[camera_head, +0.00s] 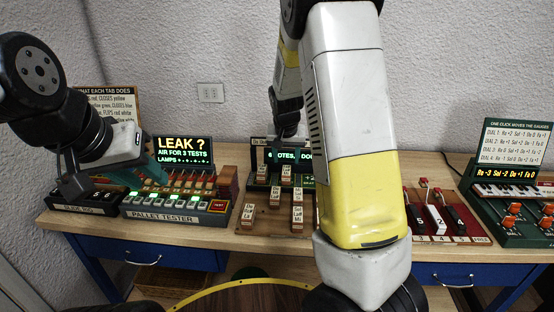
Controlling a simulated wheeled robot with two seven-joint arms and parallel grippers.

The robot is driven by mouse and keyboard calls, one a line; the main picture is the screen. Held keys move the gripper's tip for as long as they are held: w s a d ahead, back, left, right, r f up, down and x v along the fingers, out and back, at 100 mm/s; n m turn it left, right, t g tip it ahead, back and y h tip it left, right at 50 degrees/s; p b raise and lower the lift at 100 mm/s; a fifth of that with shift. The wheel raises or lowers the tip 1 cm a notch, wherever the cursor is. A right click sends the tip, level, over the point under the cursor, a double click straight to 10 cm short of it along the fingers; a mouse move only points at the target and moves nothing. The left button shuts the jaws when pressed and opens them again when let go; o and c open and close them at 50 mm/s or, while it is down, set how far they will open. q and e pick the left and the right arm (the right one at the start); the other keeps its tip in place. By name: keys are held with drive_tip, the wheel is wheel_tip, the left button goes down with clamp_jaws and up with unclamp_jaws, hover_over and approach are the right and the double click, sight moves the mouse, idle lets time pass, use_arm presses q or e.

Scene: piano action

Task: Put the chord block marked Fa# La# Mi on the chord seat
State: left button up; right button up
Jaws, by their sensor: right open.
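Several wooden chord blocks with pale labels stand at the middle of the bench. Three are in front, a left block (248,216), a middle block (275,212) and a right block (297,214), and more stand behind them. The labels are too small to tell surely which reads Fa# La# Mi. A dark green unit (258,158) with a lit display stands behind the blocks; I cannot make out the chord seat. My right gripper (287,134) is open above the back blocks, partly against the dark display. My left gripper (74,184) is over the left bench; its jaws are unclear.
The pallet tester (165,214) with a lit LEAK sign (182,150) stands left. A red numbered-block unit (440,215) and a green dial unit (520,200) stand right. My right arm hides the bench right of the blocks. Blue drawers (445,272) are below.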

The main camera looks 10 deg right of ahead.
drive_tip(key=s+a+r+n+y, duration=0.2)
drive_tip(key=s+r+y, duration=0.1)
drive_tip(key=s+r, duration=1.25)
drive_tip(key=s+a+r+n+t, duration=0.1)
drive_tip(key=s+r, duration=0.1)
drive_tip(key=s, duration=1.2)
drive_tip(key=shift+s+a+n+t, duration=0.3)
drive_tip(key=shift+a+n+t, duration=0.1)
